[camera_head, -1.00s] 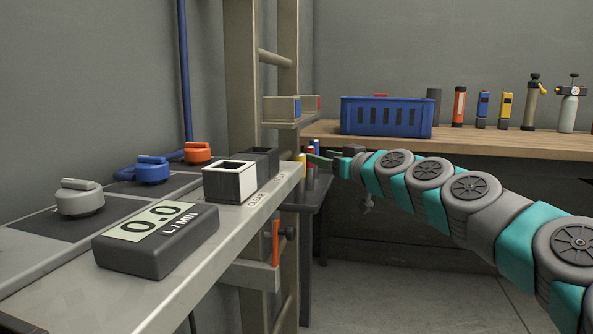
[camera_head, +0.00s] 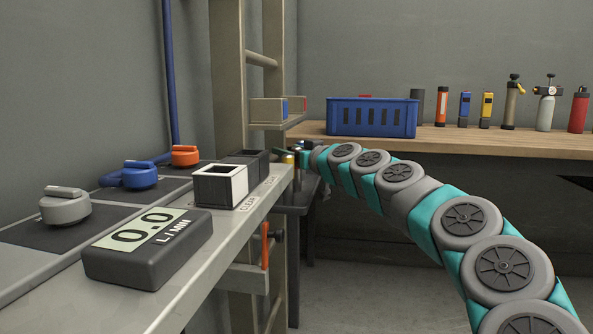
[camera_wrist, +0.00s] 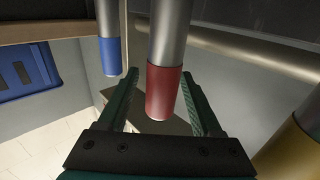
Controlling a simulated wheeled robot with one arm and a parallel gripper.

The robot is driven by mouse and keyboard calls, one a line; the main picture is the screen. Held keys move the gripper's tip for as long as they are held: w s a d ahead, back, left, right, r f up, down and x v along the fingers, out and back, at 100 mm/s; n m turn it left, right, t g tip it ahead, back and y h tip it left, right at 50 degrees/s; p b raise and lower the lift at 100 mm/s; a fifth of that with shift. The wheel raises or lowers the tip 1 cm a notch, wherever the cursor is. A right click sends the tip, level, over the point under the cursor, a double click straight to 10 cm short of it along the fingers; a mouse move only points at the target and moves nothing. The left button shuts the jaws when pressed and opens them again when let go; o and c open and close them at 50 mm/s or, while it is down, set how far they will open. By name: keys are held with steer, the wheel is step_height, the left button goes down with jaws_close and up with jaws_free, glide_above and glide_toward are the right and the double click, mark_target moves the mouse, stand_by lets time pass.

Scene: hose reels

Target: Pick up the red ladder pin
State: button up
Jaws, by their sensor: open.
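The red ladder pin is a metal rod with a red end (camera_wrist: 163,92), in the middle of the wrist view. My gripper (camera_wrist: 160,75) is open, with one green finger on each side of the red end. I cannot tell whether either finger touches it. A blue-ended pin (camera_wrist: 110,57) is just left of the left finger, and a yellow end (camera_wrist: 292,155) is at the lower right. In the head view my gripper (camera_head: 292,150) is small, beyond the counter's far end by the ladder; the red pin is hidden there.
The grey counter (camera_head: 200,265) carries a flow meter (camera_head: 150,248) and a white-and-black open box (camera_head: 220,186). The ladder (camera_head: 230,80) stands behind its far end. A blue crate (camera_head: 372,117) and several bottles and torches stand on the wooden bench (camera_head: 470,142).

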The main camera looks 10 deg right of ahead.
jaws_close()
stand_by(0.5)
